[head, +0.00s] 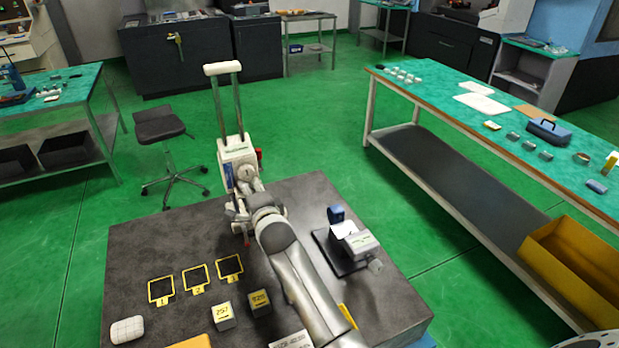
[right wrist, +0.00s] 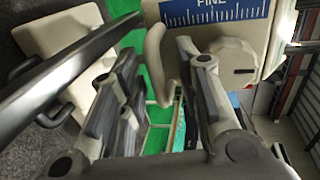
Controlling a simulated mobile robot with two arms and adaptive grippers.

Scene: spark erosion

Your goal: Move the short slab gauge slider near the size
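The gauge stands on the dark granite table (head: 200,225); its two upright rods (head: 227,105) carry a pale top bar (head: 224,68). Its pale slider body (head: 238,158) sits low on the rods. In the right wrist view a pale body with a blue "FINE" scale (right wrist: 215,12) and a round knob (right wrist: 238,66) is close up. My right gripper (right wrist: 158,105) is open below it, fingers apart, with a pale curved lever (right wrist: 157,62) showing between or just beyond them; contact cannot be told. In the head view this gripper (head: 243,225) is at the gauge's foot, partly covering it. My left gripper is not in view.
Two labelled blocks (head: 223,315) (head: 259,302) stand before three numbered yellow frames (head: 197,279). A device on a black plate (head: 349,247) is right of my arm. A white rounded block (head: 127,329) lies front left. A bench (head: 470,125) and yellow bin (head: 570,265) stand at right.

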